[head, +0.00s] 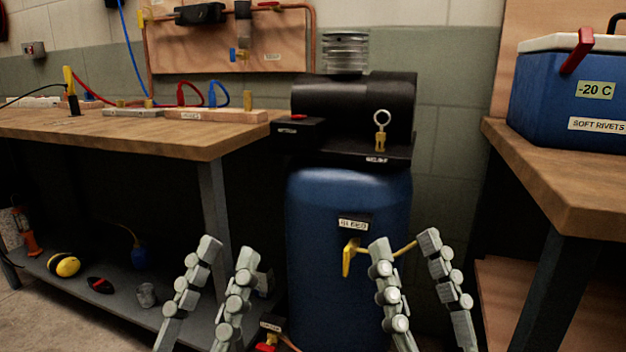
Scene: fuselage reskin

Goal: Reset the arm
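My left gripper (228,246) is at the bottom of the head view, left of centre. Its two grey fingers stand apart with nothing between them. My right gripper (404,242) is at the bottom right of centre, in front of the blue tank's right side. Its fingers are also spread apart and seem empty. A yellow valve handle (349,258) on the tank shows just left of my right gripper's left finger. Both arms are below the picture edge, so their pose is hidden.
A blue compressor tank (310,220) with a black motor (345,97) stands ahead. A wooden workbench (160,138) with a lower shelf (185,290) is at the left. A wooden table (575,182) at the right holds a blue cooler (540,95). A copper-piped panel (200,55) hangs behind.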

